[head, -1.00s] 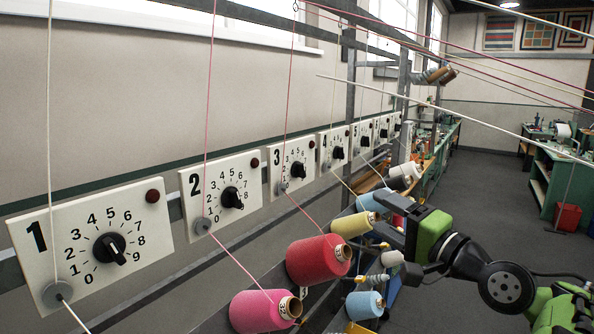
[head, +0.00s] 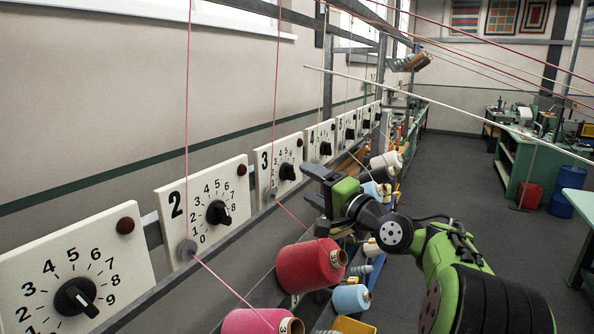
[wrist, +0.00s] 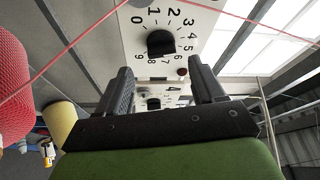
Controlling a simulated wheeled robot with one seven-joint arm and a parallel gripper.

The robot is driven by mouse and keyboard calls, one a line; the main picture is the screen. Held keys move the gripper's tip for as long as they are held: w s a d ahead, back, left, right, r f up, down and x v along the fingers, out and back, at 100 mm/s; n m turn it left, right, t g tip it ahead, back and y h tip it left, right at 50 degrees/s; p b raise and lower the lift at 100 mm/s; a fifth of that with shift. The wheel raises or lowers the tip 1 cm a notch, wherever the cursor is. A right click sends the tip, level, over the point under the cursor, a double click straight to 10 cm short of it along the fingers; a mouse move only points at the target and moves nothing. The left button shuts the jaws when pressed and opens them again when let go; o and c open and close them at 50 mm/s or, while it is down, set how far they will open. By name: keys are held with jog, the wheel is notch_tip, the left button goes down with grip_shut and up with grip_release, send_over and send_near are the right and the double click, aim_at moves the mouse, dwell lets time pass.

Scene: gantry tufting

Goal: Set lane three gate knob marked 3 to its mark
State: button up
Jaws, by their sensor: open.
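The lane three panel (head: 263,184) is a white plate on the left wall rail, marked 3, with a black knob (head: 287,172) inside a ring of digits. The knob's exact setting is too small to read in the head view. My gripper (head: 311,186) is open and empty, to the right of this panel and apart from it. In the wrist view, a black knob (wrist: 161,43) on a numbered white plate shows beyond and between the open fingers (wrist: 165,84). Its lane number is out of frame, and no fingertip touches it.
The lane two panel (head: 176,199) stands nearer, and more panels recede beyond lane three. A pink thread (head: 275,90) runs down to panel three.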

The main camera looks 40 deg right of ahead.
aim_at(289, 172)
jog(key=w, duration=0.3)
jog(key=w+p, duration=0.1)
jog(key=w, duration=0.1)
jog(key=shift+d+r, duration=0.15)
jog(key=shift+r, duration=0.25)
jog(key=shift+s, duration=0.15)
jog(key=shift+c, duration=1.3)
jog(key=c, duration=0.8)
jog(key=shift+f+b, duration=0.15)
jog(key=shift+b, duration=0.35)
